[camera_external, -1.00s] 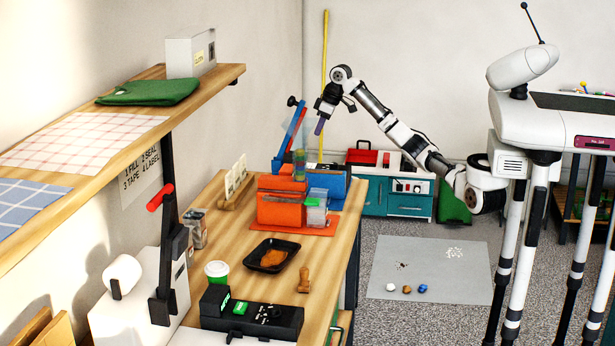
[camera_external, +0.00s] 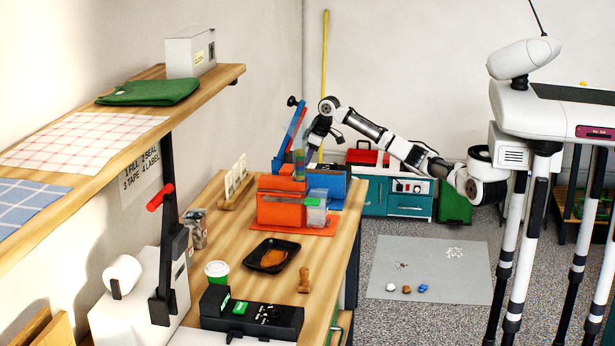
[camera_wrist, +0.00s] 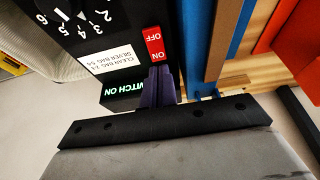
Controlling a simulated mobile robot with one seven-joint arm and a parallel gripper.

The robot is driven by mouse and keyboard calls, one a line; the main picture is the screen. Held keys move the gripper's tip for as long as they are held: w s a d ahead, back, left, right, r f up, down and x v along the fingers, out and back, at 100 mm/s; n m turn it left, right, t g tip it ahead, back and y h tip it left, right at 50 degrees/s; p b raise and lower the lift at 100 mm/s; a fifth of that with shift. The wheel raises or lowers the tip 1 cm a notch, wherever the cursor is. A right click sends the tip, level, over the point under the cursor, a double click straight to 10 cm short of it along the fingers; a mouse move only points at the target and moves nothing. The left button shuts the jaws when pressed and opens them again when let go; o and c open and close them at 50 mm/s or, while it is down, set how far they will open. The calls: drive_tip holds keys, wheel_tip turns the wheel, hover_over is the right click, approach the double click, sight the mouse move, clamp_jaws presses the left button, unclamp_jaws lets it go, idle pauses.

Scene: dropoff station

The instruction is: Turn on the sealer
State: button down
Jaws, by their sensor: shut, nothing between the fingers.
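The blue sealer (camera_external: 335,188) stands at the far end of the bench, its blue arm (camera_external: 290,135) raised. In the wrist view its black panel (camera_wrist: 85,30) has a numbered dial, a bag-setting label and a red switch (camera_wrist: 154,43) marked OFF and ON.
An orange box holder (camera_external: 280,208) stands on the near side of the sealer. A shelf (camera_external: 150,85) runs along the left wall.

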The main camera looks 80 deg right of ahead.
drive_tip(key=shift+x, duration=0.85)
drive_tip(key=shift+s, duration=0.15)
drive_tip(key=shift+a+f+p, duration=0.1)
drive_tip(key=shift+f+p, duration=0.05)
drive_tip(key=shift+p, duration=0.25)
drive_tip(key=shift+f, duration=0.25)
drive_tip(key=shift+s+r, duration=0.2)
drive_tip(key=shift+s, duration=0.4)
drive_tip(key=shift+r, duration=0.1)
